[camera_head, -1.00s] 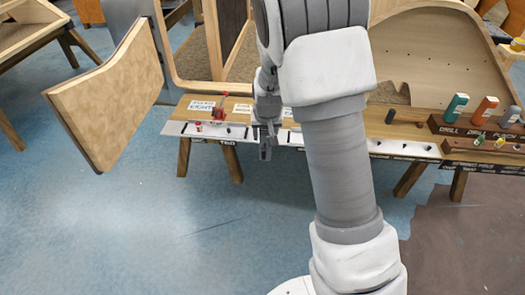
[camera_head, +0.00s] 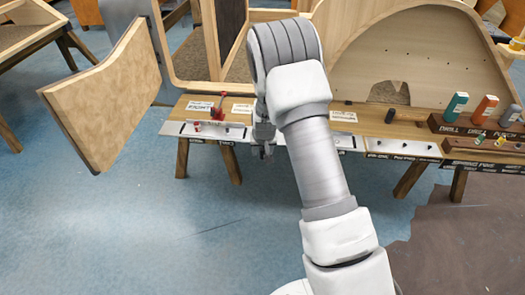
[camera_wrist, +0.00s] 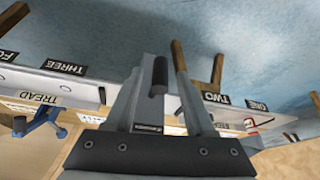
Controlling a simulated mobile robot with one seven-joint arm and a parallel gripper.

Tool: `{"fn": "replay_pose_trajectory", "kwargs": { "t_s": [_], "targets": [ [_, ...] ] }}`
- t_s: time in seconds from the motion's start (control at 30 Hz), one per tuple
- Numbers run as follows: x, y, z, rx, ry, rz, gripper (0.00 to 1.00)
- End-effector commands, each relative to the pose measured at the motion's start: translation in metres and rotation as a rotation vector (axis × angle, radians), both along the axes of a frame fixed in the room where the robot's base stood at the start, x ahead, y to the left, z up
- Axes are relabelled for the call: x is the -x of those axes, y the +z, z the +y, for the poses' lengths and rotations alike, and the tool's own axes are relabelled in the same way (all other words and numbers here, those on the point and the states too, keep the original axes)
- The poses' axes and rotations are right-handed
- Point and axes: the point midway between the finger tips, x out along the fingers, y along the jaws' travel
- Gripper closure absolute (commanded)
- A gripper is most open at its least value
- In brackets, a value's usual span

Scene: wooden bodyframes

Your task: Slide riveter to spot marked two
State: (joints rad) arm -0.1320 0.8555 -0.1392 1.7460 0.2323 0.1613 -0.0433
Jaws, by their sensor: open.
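My gripper (camera_head: 266,148) points down at the front edge of the bench, just right of the label marked two (camera_head: 226,142). In the wrist view my gripper (camera_wrist: 163,66) is open, with a dark upright peg (camera_wrist: 160,74) between its fingers; I see no grip on it. The label marked two (camera_wrist: 215,98) lies right of the fingers. A red tool (camera_head: 218,104) stands on the bench left of my gripper; a red part (camera_wrist: 250,124) shows near labels one and two in the wrist view. A blue tool (camera_wrist: 40,121) stands at the left. I cannot tell which is the riveter.
The white rail (camera_head: 205,131) along the bench front carries small pegs. Bottles (camera_head: 455,106) and a wooden rack (camera_head: 480,132) stand at the right. A wooden panel (camera_head: 105,95) rises at the left. Label three (camera_wrist: 65,67) is left of my gripper. The floor in front is clear.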

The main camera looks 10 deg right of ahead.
Motion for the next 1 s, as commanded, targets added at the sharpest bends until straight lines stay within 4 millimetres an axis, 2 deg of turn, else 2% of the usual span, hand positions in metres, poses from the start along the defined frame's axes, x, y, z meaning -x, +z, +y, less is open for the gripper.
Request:
{"fn": "replay_pose_trajectory", "kwargs": {
  "t_s": [0.17, 0.4, 0.47, 1.0],
  "targets": [
    [0.0, 0.0002, 0.0, 0.0, 0.0, 0.0, 0.48],
    [0.0001, 0.0003, 0.0, 0.0, 0.0, 0.0, 0.91],
    [0.0002, 0.0004, -0.0001, 0.0, 0.0, 0.0, 1.0],
    [0.0002, 0.0005, -0.0001, 0.0, 0.0, 0.0, 1.0]
  ]
}}
